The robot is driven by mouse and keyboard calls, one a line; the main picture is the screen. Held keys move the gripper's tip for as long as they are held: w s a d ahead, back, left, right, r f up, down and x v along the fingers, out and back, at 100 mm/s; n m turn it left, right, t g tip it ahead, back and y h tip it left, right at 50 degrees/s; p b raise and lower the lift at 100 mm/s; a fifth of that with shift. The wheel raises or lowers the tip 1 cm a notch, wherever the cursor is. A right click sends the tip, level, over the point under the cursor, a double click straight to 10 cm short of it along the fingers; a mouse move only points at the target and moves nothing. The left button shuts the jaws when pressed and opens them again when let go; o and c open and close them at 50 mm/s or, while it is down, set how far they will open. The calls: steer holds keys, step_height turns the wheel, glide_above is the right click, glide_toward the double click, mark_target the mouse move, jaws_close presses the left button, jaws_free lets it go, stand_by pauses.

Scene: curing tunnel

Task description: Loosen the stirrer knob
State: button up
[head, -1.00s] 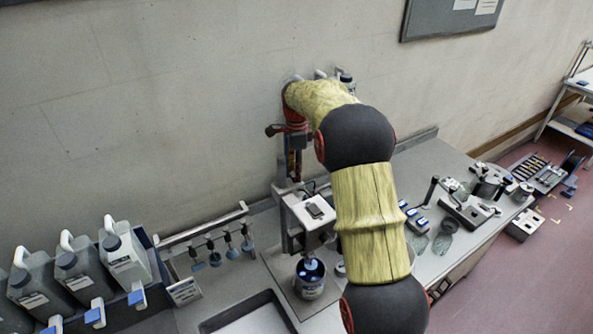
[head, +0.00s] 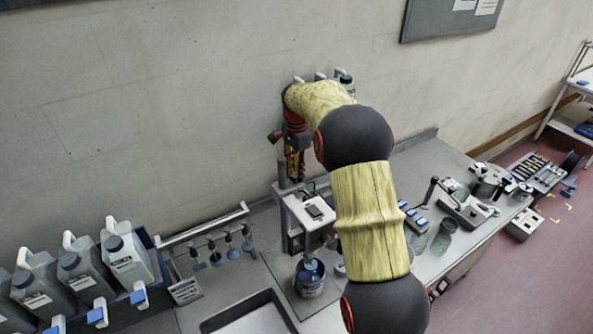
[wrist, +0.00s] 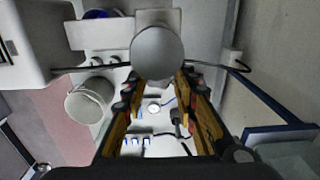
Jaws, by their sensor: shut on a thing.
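The stirrer stands on the bench, with its white head (head: 309,210) on an upright post above a container (head: 310,278). In the wrist view a round grey knob (wrist: 157,53) lies at the fingertips, with a pale stirrer part behind it. My gripper (wrist: 158,78) is shut on the knob, one finger on each side. In the head view my gripper (head: 294,168) points down at the top of the stirrer post. The knob cannot be made out there, and my arm covers part of the stirrer's right side.
A rack with hanging stirring paddles (head: 215,248) stands left of the stirrer. Grey jugs (head: 127,255) line the far left. A sink or tray (head: 250,315) is in front. Tools and glass beakers (head: 444,235) crowd the bench at right. The wall is close behind.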

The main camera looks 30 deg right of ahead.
mark_target(296, 174)
steer(key=o, duration=1.2)
steer(key=shift+c, duration=0.2)
step_height(296, 174, up, 12)
